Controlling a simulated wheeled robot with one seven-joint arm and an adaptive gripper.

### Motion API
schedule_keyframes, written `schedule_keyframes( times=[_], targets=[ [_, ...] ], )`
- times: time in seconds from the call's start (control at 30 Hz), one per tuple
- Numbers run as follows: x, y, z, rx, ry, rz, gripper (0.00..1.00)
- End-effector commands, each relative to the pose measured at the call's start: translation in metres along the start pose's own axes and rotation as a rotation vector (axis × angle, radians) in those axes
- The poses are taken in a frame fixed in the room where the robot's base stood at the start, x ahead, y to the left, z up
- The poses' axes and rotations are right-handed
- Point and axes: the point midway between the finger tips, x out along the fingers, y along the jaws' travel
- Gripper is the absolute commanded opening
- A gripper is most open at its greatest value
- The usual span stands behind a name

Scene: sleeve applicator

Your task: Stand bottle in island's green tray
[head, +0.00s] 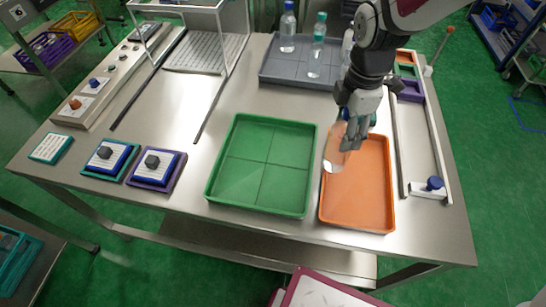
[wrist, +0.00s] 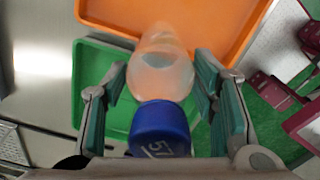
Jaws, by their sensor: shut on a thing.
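My gripper (head: 350,142) is shut on a clear bottle (head: 334,160), which also shows between the fingers in the wrist view (wrist: 160,75). The bottle has a blue cap (wrist: 160,128) with a white mark. In the head view it is tilted, its base pointing down and toward the front, over the back left part of the orange tray (head: 358,222). It looks held above the tray; the exact height is unclear. The empty green tray (head: 262,165) lies on the island just left of the orange tray. It has four sections marked by low lines.
A grey tray (head: 270,72) at the back holds a blue-capped bottle (head: 288,30), a teal-capped bottle (head: 318,48) and another partly hidden by my arm. Two square blocks with black knobs (head: 153,160) stand left of the green tray. A railed fixture (head: 430,187) is at the right.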

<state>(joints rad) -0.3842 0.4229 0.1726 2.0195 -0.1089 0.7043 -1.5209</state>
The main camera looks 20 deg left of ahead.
Motion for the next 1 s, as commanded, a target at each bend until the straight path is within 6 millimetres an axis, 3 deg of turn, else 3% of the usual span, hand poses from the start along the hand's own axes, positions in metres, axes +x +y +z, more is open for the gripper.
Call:
schedule_keyframes(
  times=[0.4, 0.6, 0.87, 1.0],
  targets=[
    [0.007, -0.010, -0.098, -0.005, 0.000, 0.000, 0.00],
    [0.010, -0.013, -0.134, 0.000, 0.000, 0.001, 0.00],
    [0.016, -0.013, -0.146, 0.004, 0.000, 0.000, 0.00],
    [0.032, -0.014, -0.147, 0.005, 0.000, -0.003, 0.00]
  ],
)
